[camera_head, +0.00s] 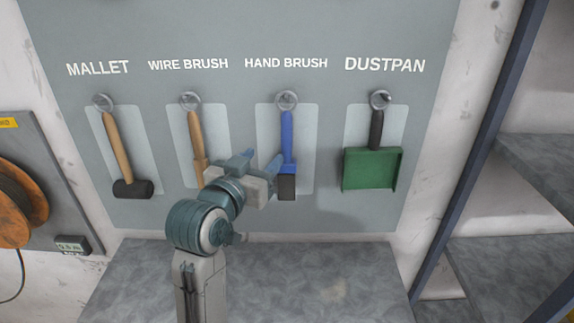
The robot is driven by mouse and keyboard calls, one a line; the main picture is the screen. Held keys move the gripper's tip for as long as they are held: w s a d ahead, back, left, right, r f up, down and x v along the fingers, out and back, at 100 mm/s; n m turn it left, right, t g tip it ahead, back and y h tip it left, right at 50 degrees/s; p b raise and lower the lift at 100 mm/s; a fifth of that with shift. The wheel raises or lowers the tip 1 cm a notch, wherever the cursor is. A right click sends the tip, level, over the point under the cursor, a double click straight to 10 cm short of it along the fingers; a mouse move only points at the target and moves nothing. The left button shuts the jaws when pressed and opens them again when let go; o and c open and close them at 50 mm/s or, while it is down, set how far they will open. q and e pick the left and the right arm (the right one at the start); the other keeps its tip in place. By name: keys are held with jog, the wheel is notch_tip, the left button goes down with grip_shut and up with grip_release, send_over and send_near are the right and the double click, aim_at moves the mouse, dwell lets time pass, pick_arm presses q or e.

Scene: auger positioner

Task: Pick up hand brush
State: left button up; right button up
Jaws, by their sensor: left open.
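The hand brush (287,140) hangs from a round hook under the label HAND BRUSH on the grey wall board. It has a blue handle and a dark bristle block at its lower end. My left gripper (265,163) is open, just left of the lower part of the brush, with one finger reaching close to the blue handle. I cannot tell whether it touches the brush. My left arm comes up from below and hides part of the board. My right gripper is not in view.
A wire brush (194,133) hangs just left, partly behind my arm. A mallet (122,155) hangs further left and a green dustpan (372,168) on the right. A grey worktop (310,285) lies below. A blue-framed shelf (535,180) stands at the right.

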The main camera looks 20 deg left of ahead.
aim_at(284, 124)
pick_arm(q)
jog(key=w+r+p, duration=0.1)
jog(key=w+p, duration=0.1)
jog(key=w, duration=0.1)
jog(key=w+p, duration=0.1)
jog(key=w, duration=0.2)
jog(key=w+d+r+p, duration=0.1)
jog(key=w+p, duration=0.1)
jog(key=w, duration=0.2)
jog(key=shift+r+p, duration=0.35)
jog(key=shift+w+f, duration=0.2)
jog(key=shift+w, duration=0.25)
jog(key=shift+s, duration=0.1)
grip_shut()
